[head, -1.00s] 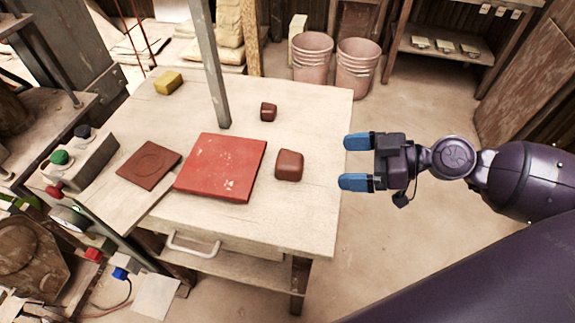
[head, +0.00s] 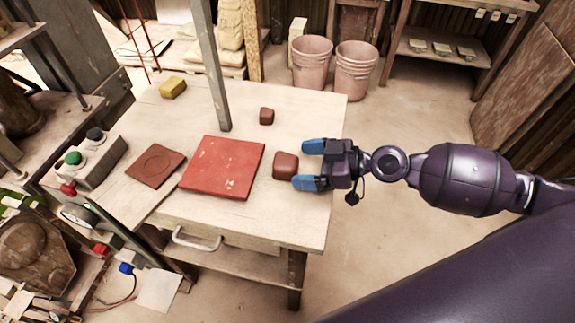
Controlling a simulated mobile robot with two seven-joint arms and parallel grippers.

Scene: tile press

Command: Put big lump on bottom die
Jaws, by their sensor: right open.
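The big lump (head: 285,165), a reddish-brown rounded block, sits on the table right of a flat red slab. A smaller brown lump (head: 266,116) lies farther back. My right gripper (head: 308,165) is open and empty, with blue fingertips pointing left at the big lump. The fingertips are just at its right side in the picture; whether they touch it I cannot tell. A round brown form on a block (head: 28,245) at the lower left may be the bottom die; I cannot tell for sure. My left gripper is not in view.
A control box with buttons (head: 88,165) stands left. Pink buckets (head: 312,62) stand behind.

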